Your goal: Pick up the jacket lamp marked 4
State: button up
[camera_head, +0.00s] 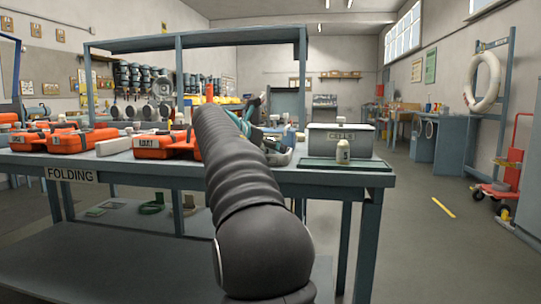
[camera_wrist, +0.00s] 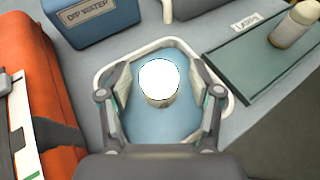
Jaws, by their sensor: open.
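In the wrist view, a small pale cylinder that looks like a jacket lamp (camera_wrist: 159,82) stands in a blue-bottomed basin (camera_wrist: 228,100) with a white rim. Its top is bright white, and no number shows on it. My gripper (camera_wrist: 160,78) is open, with one finger on each side of this lamp and gaps between. A second, cream lamp (camera_wrist: 291,27) stands on a green tray (camera_wrist: 237,66) to the right. That lamp also shows in the head view (camera_head: 343,152) with a dark mark too small to read surely. My arm hides much of the basin in the head view.
A blue box (camera_wrist: 95,17) with a water label stands behind the basin. An orange case (camera_wrist: 45,85) lies close at the left. More orange cases (camera_head: 83,139) lie along the bench (camera_head: 150,170). A grey bin (camera_head: 340,138) stands behind the green tray.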

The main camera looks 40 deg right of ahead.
grip_shut()
dwell(0.3)
